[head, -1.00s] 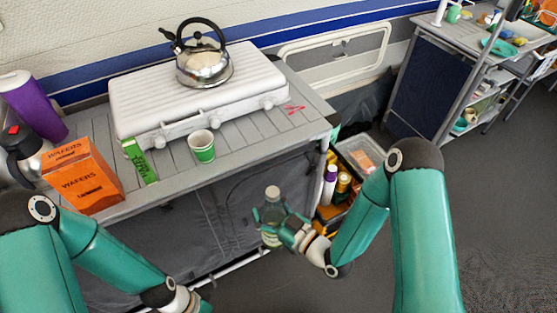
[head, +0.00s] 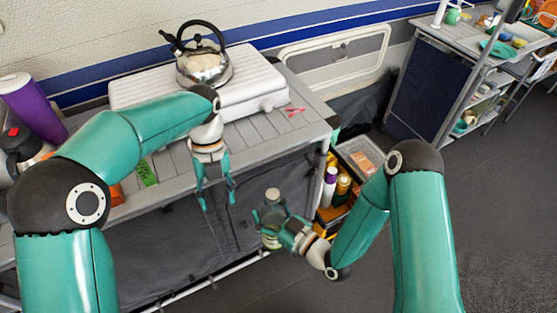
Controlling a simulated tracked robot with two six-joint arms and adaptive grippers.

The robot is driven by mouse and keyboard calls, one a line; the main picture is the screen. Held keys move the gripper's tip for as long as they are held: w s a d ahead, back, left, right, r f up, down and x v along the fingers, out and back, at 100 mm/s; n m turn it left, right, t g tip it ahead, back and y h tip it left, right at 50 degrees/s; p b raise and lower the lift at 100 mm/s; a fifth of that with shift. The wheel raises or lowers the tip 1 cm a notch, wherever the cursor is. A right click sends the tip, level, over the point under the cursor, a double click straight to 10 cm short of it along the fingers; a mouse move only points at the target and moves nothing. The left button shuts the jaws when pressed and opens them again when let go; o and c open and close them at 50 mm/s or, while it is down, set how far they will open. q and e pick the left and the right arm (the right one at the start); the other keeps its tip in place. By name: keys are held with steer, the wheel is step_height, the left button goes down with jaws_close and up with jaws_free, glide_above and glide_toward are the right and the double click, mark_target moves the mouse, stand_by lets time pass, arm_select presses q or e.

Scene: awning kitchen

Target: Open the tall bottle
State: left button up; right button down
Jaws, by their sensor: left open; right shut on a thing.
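The tall bottle (head: 272,212) is clear with a pale cap (head: 272,194) on top. It stands upright in the air in front of the table's front side. My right gripper (head: 271,233) is shut on the bottle's body from the right. My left gripper (head: 216,201) is open and empty, fingers pointing down. It is to the left of the bottle, apart from it, in front of the table edge. The cap is on the bottle and nothing touches it.
The grey slatted table (head: 300,95) carries a white case (head: 260,85) with a steel kettle (head: 203,66) on it. A purple bottle (head: 33,105) stands at the left. My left arm hides most of the orange wafer box and the green cup. Storage bins (head: 350,160) are right of the table.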

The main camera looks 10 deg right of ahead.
mark_target(277, 190)
arm_select(q)
steer(key=d+r+m+t, duration=0.1)
steer(key=d+r, duration=0.2)
steer(key=d, duration=0.1)
steer(key=s+d+r+m+t, duration=0.1)
steer(key=d+r, duration=0.3)
steer(key=s+d+r+t, duration=0.1)
steer(key=d+r, duration=0.3)
steer(key=shift+d+r+m, duration=0.25)
steer(key=shift+d+m, duration=0.15)
steer(key=shift+s+d, duration=0.1)
steer(key=shift+d, duration=0.1)
steer(key=shift+f, duration=3.95)
steer(key=shift+c, duration=0.3)
